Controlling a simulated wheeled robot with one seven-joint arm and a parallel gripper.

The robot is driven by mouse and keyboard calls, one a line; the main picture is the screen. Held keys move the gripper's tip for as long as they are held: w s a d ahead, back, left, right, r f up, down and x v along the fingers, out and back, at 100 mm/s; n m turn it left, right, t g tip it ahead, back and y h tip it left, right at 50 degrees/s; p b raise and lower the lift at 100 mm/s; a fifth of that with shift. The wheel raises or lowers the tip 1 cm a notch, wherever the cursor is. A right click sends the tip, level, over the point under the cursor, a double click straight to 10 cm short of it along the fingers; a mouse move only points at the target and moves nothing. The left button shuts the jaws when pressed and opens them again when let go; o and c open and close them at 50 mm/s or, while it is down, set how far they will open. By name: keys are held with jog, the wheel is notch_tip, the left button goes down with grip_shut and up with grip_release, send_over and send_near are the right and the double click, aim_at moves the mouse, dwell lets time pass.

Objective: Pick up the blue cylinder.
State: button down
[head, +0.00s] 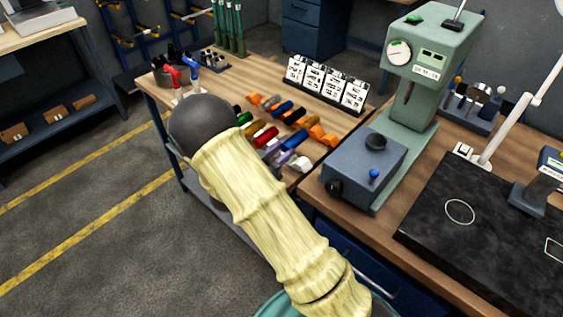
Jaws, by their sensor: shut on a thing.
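Several small coloured cylinders lie in rows on the wooden bench (222,68). A blue cylinder (294,115) lies among orange pieces in the back row. A darker blue cylinder (284,144) lies nearer, beside a red cylinder (266,138). I cannot tell which blue one the task means. My arm, in a cream sleeve with a dark round joint, reaches up from the lower right over the bench's near left edge. My gripper does not show, and the arm hides part of the bench.
A row of white cards (326,84) stands behind the cylinders. A green press (430,60) and a grey-blue box (364,170) stand to the right. Red and blue handled tools (192,72) stand at the bench's left. The floor (90,180) on the left is clear.

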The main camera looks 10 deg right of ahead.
jog(key=shift+r, duration=2.05)
